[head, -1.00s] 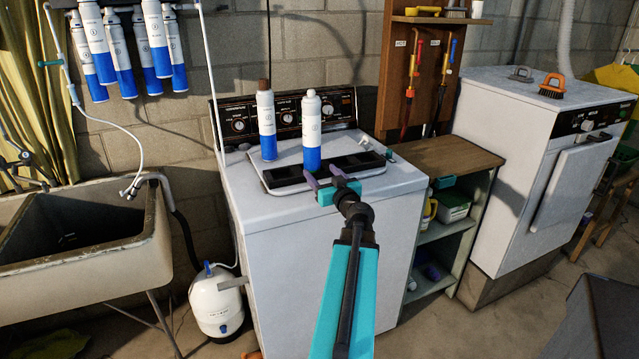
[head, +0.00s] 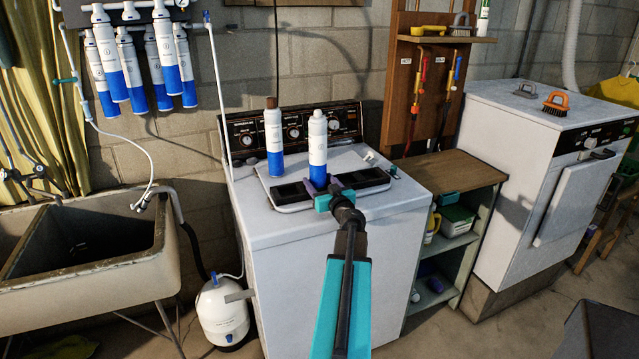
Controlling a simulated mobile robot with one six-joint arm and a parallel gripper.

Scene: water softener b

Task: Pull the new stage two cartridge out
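The left cartridge (head: 273,140) has a brown top. The right cartridge (head: 317,145) has a pale top. Their stage numbers are too small to read. My gripper (head: 323,187) is at the foot of the right cartridge, its purple fingers apart near the two sides of the blue base. It looks open; whether a finger touches the cartridge cannot be told. The cartridge's lowest end is hidden behind the fingers.
Several similar cartridges (head: 163,60) hang on the wall manifold at upper left. A stone sink (head: 100,275) and a white tank (head: 222,312) stand left of the washer. A shelf unit (head: 450,170) and a white appliance (head: 545,130) stand to the right.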

